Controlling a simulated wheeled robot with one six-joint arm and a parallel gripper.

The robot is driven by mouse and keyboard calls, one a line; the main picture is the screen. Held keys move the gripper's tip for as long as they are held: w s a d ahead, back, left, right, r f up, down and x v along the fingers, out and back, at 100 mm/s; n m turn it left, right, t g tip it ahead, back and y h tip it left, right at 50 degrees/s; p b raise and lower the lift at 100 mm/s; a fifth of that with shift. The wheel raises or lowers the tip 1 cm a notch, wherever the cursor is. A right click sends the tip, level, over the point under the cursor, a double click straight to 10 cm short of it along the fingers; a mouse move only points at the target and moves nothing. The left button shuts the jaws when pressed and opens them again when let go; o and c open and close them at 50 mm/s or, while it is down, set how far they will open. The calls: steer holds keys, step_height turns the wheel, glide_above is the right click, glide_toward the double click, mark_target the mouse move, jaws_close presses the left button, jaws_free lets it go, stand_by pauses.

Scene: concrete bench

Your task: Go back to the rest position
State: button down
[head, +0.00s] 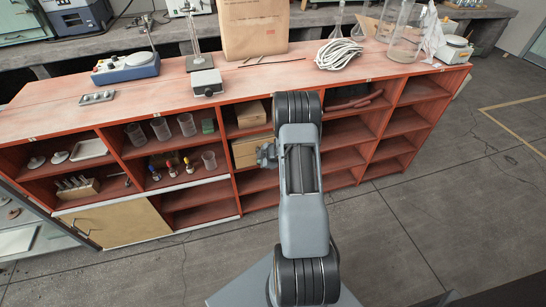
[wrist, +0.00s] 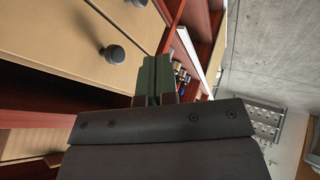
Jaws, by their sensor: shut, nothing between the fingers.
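My gripper (head: 266,155) is in front of the middle of the orange bench, beside the wooden drawers, with my arm reaching forward from the bottom of the head view. In the wrist view my gripper's dark green fingers (wrist: 156,65) are pressed together, with nothing between them. The lower wooden drawer box (head: 246,150) is partly hidden behind my arm and gripper. In the wrist view, a tan drawer front (wrist: 70,40) with a dark round knob (wrist: 114,53) is close to the left of the fingers. Whether the fingers touch anything is hard to tell.
The bench (head: 150,98) spans the view, its open shelves holding glass beakers (head: 186,125), a test-tube block (head: 77,187) and small bottles. On top are a blue-based instrument (head: 126,68), paper bag (head: 255,28) and coiled white cable (head: 339,54). The concrete floor (head: 400,235) at right is clear.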

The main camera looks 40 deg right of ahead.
steer(key=p+v, duration=0.2)
steer(key=v, duration=0.7)
steer(key=shift+r, duration=0.25)
steer(key=s+d+r+m+g+h, duration=0.1)
steer(key=s+d+m+g+h, duration=0.2)
steer(key=s+d+m+h, duration=0.25)
steer(key=s+a+r+m+g+p, duration=0.1)
steer(key=s+a+r+m, duration=0.1)
steer(key=r, duration=0.2)
steer(key=s+a+r+m+g+p, duration=0.1)
steer(key=s+a+r+m+p, duration=0.15)
steer(key=r, duration=0.25)
steer(key=s+a+r+y+p, duration=0.2)
steer(key=s+a+r+p, duration=0.1)
steer(key=a+r, duration=0.8)
steer(key=s+a+r+m+t+y+p, duration=0.1)
steer(key=s+a+r+p, duration=0.2)
steer(key=a+r, duration=0.8)
steer(key=s+a, duration=0.1)
steer(key=a, duration=0.2)
steer(key=shift+s+r+m+y, duration=0.15)
steer(key=shift+r+m+y, duration=0.1)
steer(key=shift+m+y, duration=0.1)
